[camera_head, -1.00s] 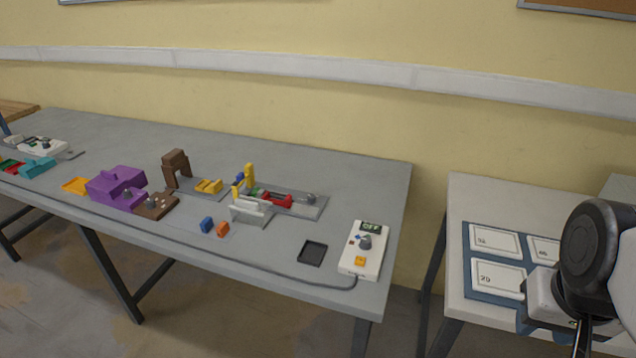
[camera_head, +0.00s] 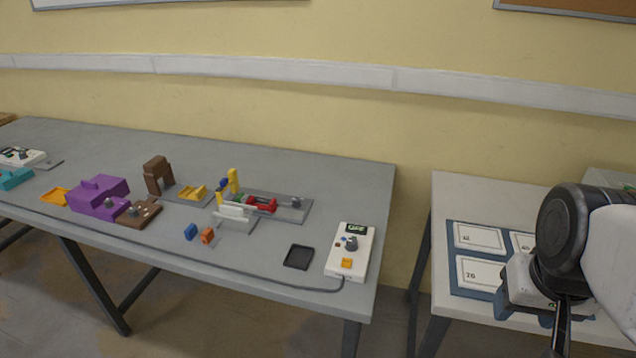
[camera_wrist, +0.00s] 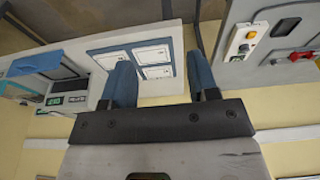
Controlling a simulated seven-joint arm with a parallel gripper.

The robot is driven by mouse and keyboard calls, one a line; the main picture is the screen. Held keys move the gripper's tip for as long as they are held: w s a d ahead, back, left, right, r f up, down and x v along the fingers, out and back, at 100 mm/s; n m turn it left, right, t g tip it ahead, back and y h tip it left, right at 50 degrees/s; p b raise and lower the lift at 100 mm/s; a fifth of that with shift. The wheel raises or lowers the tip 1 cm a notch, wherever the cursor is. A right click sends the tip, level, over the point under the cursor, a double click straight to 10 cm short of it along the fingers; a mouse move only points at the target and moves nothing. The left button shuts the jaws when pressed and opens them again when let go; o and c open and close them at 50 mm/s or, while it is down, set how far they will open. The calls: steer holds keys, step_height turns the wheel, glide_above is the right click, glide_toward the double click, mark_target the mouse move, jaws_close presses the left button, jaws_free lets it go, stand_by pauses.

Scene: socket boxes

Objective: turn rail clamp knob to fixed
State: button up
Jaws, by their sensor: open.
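A grey rail plate (camera_head: 290,212) on the long table carries a red block (camera_head: 262,205). A grey knob (camera_head: 296,203) stands at its right end. It looks like the rail clamp knob, but its setting is too small to read. Red parts (camera_wrist: 284,27) also show at the right edge of the wrist view. My gripper (camera_wrist: 162,78) is open and empty, its two blue fingers apart. In the head view my arm is at the far right over the side table, well away from the plate.
A white switch box (camera_head: 348,250) with a knob and a black tray (camera_head: 298,257) sit at the table's right end. Cards (camera_head: 480,238) lie on the side table (camera_head: 445,200), across a gap.

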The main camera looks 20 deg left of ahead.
steer(key=w+a+r+n, duration=0.2)
steer(key=w+a+n, duration=0.15)
steer(key=w, duration=0.55)
steer(key=w+a+r+n, duration=0.15)
steer(key=w+a, duration=0.25)
steer(key=w, duration=0.5)
steer(key=n+g, duration=0.3)
steer(key=n, duration=1.3)
glide_above(296, 199)
steer(key=d, duration=0.1)
step_height(296, 199, down, 23)
steer(key=shift+s+f, duration=0.1)
steer(key=shift+a+f, duration=0.25)
steer(key=shift+a, duration=0.2)
steer(key=shift+f, duration=0.1)
steer(key=shift+f, duration=3.85)
